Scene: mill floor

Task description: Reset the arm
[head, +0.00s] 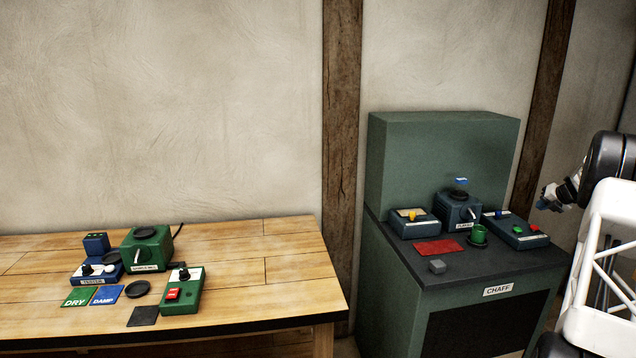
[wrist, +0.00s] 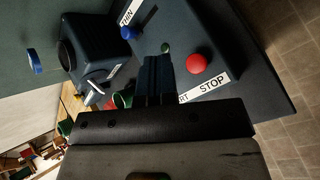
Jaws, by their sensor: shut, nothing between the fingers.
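My gripper (head: 548,201) is at the right edge in the head view, in the air to the right of the green cabinet marked CHAFF (head: 498,290). In the wrist view my gripper (wrist: 156,62) shows shut, its dark fingers together with nothing between them. Beyond the fingers lies the control box (wrist: 188,25) with a red button (wrist: 196,63) beside the word STOP, a green button and a blue knob. I see no contact with it in the head view.
A blue machine (head: 458,212), a green cup (head: 478,234), a red mat (head: 438,247) and a box with a yellow knob (head: 413,222) stand on the cabinet. A wooden table (head: 290,262) at left holds several devices. The air around my gripper looks free.

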